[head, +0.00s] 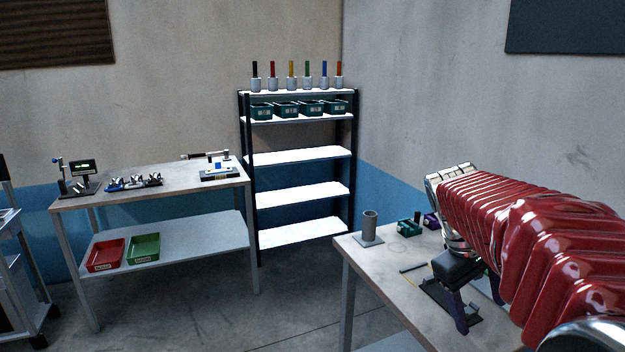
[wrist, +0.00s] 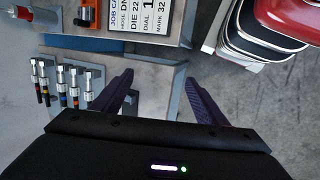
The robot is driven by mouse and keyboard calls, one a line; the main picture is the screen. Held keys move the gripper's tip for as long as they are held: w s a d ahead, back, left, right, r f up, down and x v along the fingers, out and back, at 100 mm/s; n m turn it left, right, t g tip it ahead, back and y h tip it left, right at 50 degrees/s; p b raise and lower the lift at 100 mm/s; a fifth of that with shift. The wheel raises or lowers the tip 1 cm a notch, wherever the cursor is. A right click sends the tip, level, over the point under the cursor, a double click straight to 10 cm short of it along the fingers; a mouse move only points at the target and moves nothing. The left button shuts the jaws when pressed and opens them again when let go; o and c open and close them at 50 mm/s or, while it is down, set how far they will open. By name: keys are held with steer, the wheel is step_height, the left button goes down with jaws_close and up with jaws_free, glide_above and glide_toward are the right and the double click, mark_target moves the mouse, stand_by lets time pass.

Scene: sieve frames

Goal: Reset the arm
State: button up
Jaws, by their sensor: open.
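My gripper (head: 478,310) hangs from my red-sleeved arm over the near right workbench (head: 390,268), fingers pointing down. In the wrist view its two dark purple fingers (wrist: 156,88) are spread apart with nothing between them, so it is open and empty. In the head view a dark flat tray (head: 436,292) lies on the bench just behind and beside the fingers. My arm hides the right part of the bench.
A grey tube on a plate (head: 369,230) and a green box (head: 408,228) stand on this bench. The wrist view shows a job card (wrist: 142,14) and several silver pieces (wrist: 62,80). A shelf rack (head: 298,156) and another bench (head: 190,183) stand behind; floor lies between.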

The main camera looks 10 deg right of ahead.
steer(key=s+a+f+t+y, duration=0.1)
steer(key=s+a+t, duration=0.1)
steer(key=a, duration=0.6)
steer(key=s+a+f+m+t+y, duration=0.1)
steer(key=s+a, duration=0.3)
steer(key=a, duration=0.4)
steer(key=s+a+f+m+t+y, duration=0.1)
steer(key=s+a+f+t+y, duration=0.1)
steer(key=a, duration=0.6)
steer(key=shift+s+a+f+t, duration=0.3)
steer(key=shift+s+t, duration=0.5)
steer(key=shift+s, duration=0.25)
steer(key=shift+c, duration=0.3)
